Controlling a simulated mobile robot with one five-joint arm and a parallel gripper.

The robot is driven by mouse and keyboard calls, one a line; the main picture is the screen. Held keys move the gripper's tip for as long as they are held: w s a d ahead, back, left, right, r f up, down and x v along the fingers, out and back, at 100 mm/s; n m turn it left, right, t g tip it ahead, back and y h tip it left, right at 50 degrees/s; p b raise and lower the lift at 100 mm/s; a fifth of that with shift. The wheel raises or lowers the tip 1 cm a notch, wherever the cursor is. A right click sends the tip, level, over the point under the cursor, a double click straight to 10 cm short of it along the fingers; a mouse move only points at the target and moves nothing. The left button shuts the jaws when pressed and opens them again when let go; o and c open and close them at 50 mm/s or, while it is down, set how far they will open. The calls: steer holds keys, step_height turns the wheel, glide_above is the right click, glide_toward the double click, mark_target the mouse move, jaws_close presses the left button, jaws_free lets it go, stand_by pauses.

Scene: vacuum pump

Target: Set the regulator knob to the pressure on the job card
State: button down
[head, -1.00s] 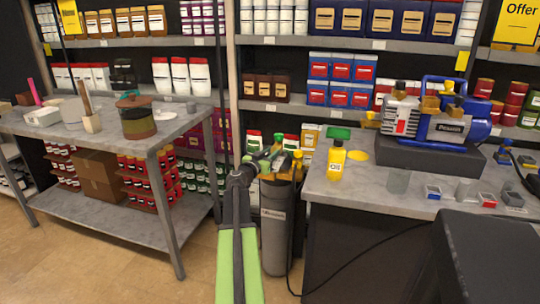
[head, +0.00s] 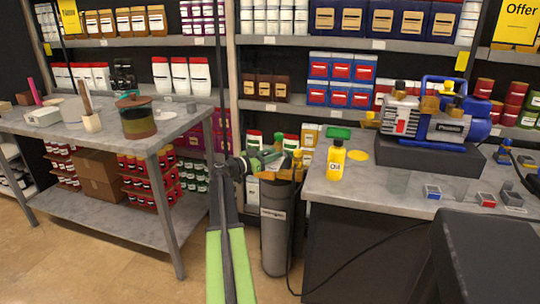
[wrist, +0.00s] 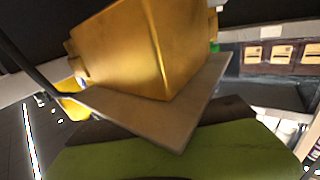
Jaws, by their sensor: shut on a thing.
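A grey cylinder (head: 274,232) stands on the floor between the two benches, with brass and yellow fittings (head: 296,163) on its top. My gripper (head: 268,160) reaches from the left to these fittings and is shut there, on what I take to be the regulator knob. The contact is small and partly hidden by the jaws in the head view. In the wrist view a gold faceted part (wrist: 135,50) fills the upper middle, right against a beige plate and a green band. I cannot read a knob scale or make out the job card.
The right bench holds a blue vacuum pump (head: 440,118) on a dark base, a yellow oil bottle (head: 337,160) and small blocks. The left bench (head: 190,128) carries pots and cups. A black cable runs over the floor. Stocked shelves stand behind.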

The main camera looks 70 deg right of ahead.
steer(key=m+g+y, duration=0.4)
steer(key=g, duration=0.1)
steer(key=shift+s+a+y, duration=0.15)
steer(key=shift+s+y, duration=0.15)
steer(key=shift+s, duration=0.1)
steer(key=shift+s+a+m+g+y, duration=0.25)
steer(key=shift+m+g+y, duration=0.25)
steer(key=shift+m+y, duration=0.4)
steer(key=shift+s+a+m+g+y, duration=0.1)
steer(key=shift+a+m+g+y, duration=0.1)
steer(key=shift+m+g+y, duration=0.65)
steer(key=shift+s+a+t+y, duration=0.1)
steer(key=shift+a+t+y, duration=0.05)
steer(key=shift+t+y, duration=0.15)
steer(key=c, duration=1.1)
jaws_free()
steer(key=shift+o, duration=0.2)
